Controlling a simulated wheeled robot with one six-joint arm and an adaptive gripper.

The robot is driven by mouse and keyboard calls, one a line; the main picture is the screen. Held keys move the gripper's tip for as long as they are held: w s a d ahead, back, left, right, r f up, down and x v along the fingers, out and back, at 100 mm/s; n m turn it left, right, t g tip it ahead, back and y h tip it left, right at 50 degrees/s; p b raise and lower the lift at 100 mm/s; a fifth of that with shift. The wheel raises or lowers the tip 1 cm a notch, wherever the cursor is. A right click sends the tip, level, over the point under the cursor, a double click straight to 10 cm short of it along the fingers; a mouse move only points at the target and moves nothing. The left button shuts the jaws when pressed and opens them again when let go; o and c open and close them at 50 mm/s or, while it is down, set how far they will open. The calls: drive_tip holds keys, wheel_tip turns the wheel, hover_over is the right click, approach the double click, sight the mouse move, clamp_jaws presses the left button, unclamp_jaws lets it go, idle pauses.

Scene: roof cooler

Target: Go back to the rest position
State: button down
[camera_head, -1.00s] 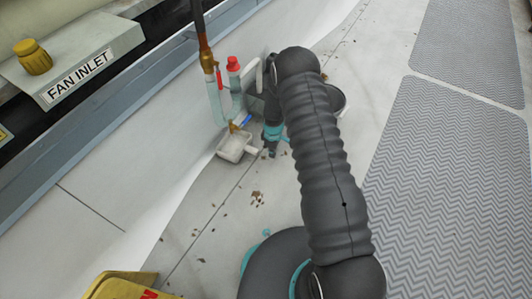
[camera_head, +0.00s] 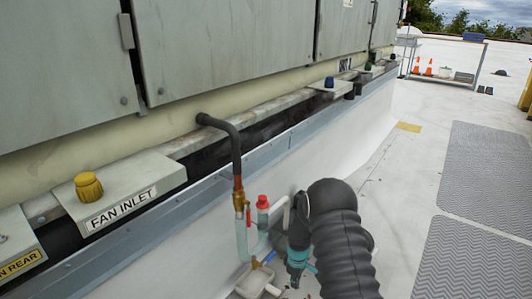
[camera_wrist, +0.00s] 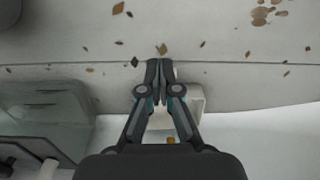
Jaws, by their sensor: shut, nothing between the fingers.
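My gripper (camera_wrist: 160,66) points down at the pale roof floor in the wrist view, its two fingers together with nothing between them. A white scoop-like container (camera_wrist: 190,104) shows behind the fingers. The white container (camera_head: 258,281) stands at the foot of the pipe, left of my gripper. I cannot tell whether they touch.
A yellow knob (camera_head: 88,186) sits above the FAN INLET label (camera_head: 121,208). Grey walkway mats (camera_head: 490,170) lie to the right. A cart (camera_head: 450,60) and orange cones (camera_head: 428,71) stand far back. Dry leaves (camera_wrist: 118,8) litter the floor.

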drive_tip(key=s+r+m+g, duration=0.2)
drive_tip(key=s+r+m, duration=0.15)
drive_tip(key=s, duration=0.45)
drive_tip(key=s+d+r+m+t+p, duration=0.1)
drive_tip(key=s+r+m+t+p, duration=0.1)
drive_tip(key=s+r, duration=0.7)
drive_tip(key=s+d+r+m+t+p, duration=0.1)
drive_tip(key=s+r, duration=0.8)
drive_tip(key=r, duration=1.5)
drive_tip(key=s+d+r+m+t+p, duration=0.1)
drive_tip(key=s+r+m+t+p, duration=0.3)
drive_tip(key=r, duration=1.3)
drive_tip(key=s, duration=0.4)
drive_tip(key=shift+s+d+t, duration=0.35)
drive_tip(key=shift+s+t, duration=0.05)
drive_tip(key=shift+a, duration=0.1)
